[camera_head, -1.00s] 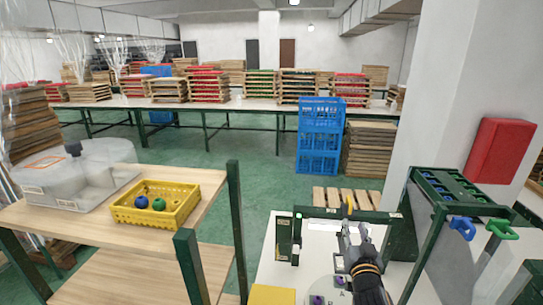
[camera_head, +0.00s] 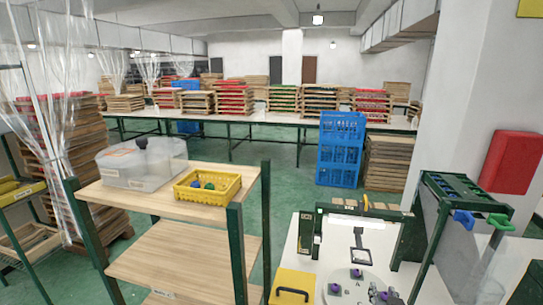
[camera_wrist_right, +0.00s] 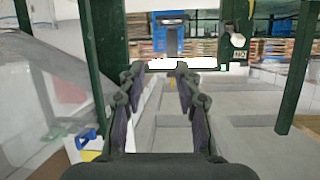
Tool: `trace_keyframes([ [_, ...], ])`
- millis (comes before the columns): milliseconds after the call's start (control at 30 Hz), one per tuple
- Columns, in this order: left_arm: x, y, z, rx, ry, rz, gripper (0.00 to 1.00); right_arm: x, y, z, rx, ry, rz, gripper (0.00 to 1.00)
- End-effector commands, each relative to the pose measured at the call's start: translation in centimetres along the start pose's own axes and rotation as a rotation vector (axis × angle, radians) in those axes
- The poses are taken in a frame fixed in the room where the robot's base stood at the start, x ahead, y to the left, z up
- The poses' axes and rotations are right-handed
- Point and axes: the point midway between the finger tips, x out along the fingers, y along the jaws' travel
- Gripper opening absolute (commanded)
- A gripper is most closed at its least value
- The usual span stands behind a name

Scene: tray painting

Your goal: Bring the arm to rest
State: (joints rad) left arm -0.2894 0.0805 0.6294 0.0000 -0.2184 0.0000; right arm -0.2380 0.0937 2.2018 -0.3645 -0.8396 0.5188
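My right gripper (camera_wrist_right: 160,70) shows in the right wrist view with its two dark fingers apart and nothing between them. In the head view, a dark shape (camera_head: 385,297) at the bottom edge near the round plate seems to be its tip; the rest is cut off. My left gripper is in neither view. The white worktable (camera_head: 285,255) holds a round plate (camera_head: 345,277) with purple-topped knobs and a dark flat-headed tool (camera_head: 358,254) in front of a green frame.
A wooden shelf cart (camera_head: 150,200) at left carries a clear-lidded bin (camera_head: 140,165) and a yellow basket (camera_head: 208,186) with balls. A green rack (camera_head: 465,190) with blue and green handles stands at right. A yellow case (camera_head: 292,287) is on the table's near-left corner. Blue crates (camera_head: 340,150) stand behind.

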Motion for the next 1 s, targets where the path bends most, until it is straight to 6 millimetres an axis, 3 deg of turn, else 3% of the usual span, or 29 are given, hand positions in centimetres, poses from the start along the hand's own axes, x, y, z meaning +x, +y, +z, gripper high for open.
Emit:
trace_keyframes([
  [267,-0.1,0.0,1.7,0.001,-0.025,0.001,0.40,-4.8,1.7,8.6,-0.144,-0.345,0.002,0.34],
  [400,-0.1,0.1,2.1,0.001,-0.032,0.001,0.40,-8.2,2.2,12.6,-0.230,-0.526,-0.032,0.34],
  [700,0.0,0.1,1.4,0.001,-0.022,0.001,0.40,-16.7,3.0,19.1,-0.413,-0.880,-0.171,0.34],
  [1000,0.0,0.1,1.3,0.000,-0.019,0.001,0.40,-10.8,4.2,28.7,-0.400,-0.914,-0.151,0.34],
])
